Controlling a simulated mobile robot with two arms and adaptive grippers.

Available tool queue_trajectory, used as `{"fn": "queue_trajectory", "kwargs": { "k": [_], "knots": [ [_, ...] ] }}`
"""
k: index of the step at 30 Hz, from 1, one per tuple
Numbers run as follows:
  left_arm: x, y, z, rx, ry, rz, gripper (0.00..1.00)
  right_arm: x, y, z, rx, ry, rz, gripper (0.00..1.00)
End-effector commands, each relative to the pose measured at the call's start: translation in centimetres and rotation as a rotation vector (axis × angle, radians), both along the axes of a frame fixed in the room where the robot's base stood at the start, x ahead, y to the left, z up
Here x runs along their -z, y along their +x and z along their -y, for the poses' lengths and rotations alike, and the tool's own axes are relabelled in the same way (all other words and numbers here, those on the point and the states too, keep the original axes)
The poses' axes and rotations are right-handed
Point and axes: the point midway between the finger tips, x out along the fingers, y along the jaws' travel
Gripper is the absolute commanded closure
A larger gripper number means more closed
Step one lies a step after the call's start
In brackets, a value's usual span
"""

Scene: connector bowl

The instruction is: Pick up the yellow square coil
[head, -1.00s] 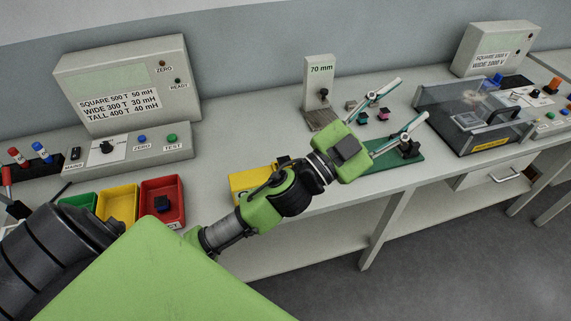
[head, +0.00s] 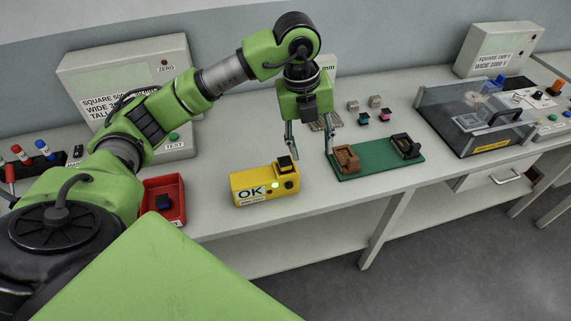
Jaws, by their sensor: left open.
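My left gripper (head: 309,150) points down over the table. Its fingers are apart with nothing between them. It hangs between a yellow box (head: 250,188) marked OK and a green board (head: 372,168). A small dark block with a yellowish top (head: 286,163) sits on the yellow box, just left of and below the gripper; I cannot tell whether it is the yellow square coil. Several small parts lie behind the board, among them a pink and black one (head: 363,118) and a teal and black one (head: 385,117). My right gripper is not in view.
The board carries a brown block (head: 346,158) and a black block (head: 405,146). A red tray (head: 175,187) holds a dark blue part (head: 164,202). A clear-lidded case (head: 475,115) stands at right. The table's front edge runs close below the yellow box.

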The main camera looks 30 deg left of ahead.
Motion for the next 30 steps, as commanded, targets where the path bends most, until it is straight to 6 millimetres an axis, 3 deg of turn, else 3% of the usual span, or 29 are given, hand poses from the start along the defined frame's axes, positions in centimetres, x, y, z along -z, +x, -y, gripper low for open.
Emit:
{"fn": "queue_trajectory", "kwargs": {
  "k": [1,3,6,11,21,30],
  "knots": [
    [-0.8,0.1,-2.4,-0.056,0.071,-0.003,0.56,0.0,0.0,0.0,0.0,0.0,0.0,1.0],
    [-1.5,0.0,-4.8,-0.116,0.143,-0.011,0.56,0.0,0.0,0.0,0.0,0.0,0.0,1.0],
    [-2.1,-0.1,-6.6,-0.166,0.198,-0.018,0.56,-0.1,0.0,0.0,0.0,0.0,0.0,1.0],
    [-0.6,-0.1,-7.2,-0.178,0.212,-0.026,0.56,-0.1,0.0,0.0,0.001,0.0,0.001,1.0],
    [5.2,0.5,-7.8,-0.175,0.209,-0.024,0.56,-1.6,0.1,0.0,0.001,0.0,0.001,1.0],
    [7.3,0.9,-7.8,-0.173,0.208,-0.025,0.56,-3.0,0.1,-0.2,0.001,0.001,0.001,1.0]
  ]
}}
